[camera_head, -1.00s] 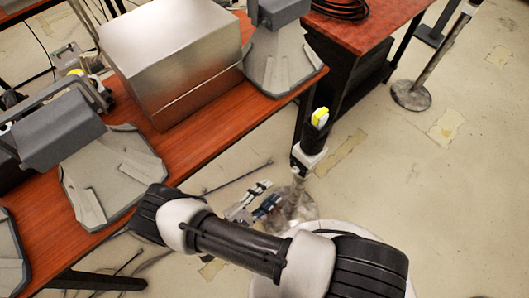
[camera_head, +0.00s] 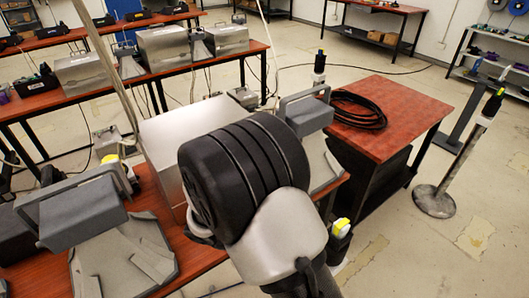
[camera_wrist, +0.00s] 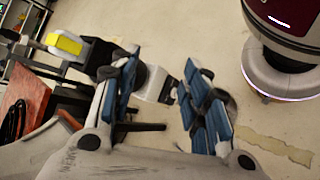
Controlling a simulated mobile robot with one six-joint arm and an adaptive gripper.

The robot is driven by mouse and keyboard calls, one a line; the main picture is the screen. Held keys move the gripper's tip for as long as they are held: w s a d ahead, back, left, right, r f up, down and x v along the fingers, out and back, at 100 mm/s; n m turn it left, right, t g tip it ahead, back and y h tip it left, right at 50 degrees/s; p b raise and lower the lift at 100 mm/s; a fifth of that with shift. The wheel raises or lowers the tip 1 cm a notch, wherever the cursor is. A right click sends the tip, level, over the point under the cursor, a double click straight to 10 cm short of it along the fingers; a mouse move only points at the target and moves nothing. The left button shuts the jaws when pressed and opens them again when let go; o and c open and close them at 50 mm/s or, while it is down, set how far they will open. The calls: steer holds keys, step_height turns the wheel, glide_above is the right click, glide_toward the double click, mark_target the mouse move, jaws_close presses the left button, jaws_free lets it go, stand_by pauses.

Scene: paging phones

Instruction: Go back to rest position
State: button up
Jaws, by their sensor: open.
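My gripper (camera_wrist: 160,95) is open and empty in the wrist view, with blue-padded fingers spread apart above the pale floor. In the head view my arm fills the middle and the gripper is hidden. A grey paging phone unit (camera_head: 85,208) stands on the red-brown table at the left, and another (camera_head: 307,115) stands to the right of the metal box. A black device with a yellow top (camera_head: 341,227) stands beside my arm in the head view. A yellow-topped device (camera_wrist: 65,44) shows at upper left in the wrist view, left of the fingers and apart from them.
A silver metal box (camera_head: 160,140) sits behind my arm. A red table (camera_head: 400,110) bears a coiled black cable (camera_head: 358,111). A post on a round base (camera_head: 434,200) stands at the right. More tables with metal boxes stand behind. The floor at lower right is clear.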

steer(key=s+d+r+m+t+y, duration=0.2)
steer(key=s+r+y, duration=0.3)
steer(key=r, duration=0.5)
steer(key=s+d+r+m+t+y, duration=0.3)
steer(key=s+r+y, duration=0.3)
steer(key=r, duration=0.4)
steer(key=shift+s+d+r+m+t, duration=0.15)
steer(key=shift+d+m+t, duration=0.15)
steer(key=shift+d+m, duration=0.5)
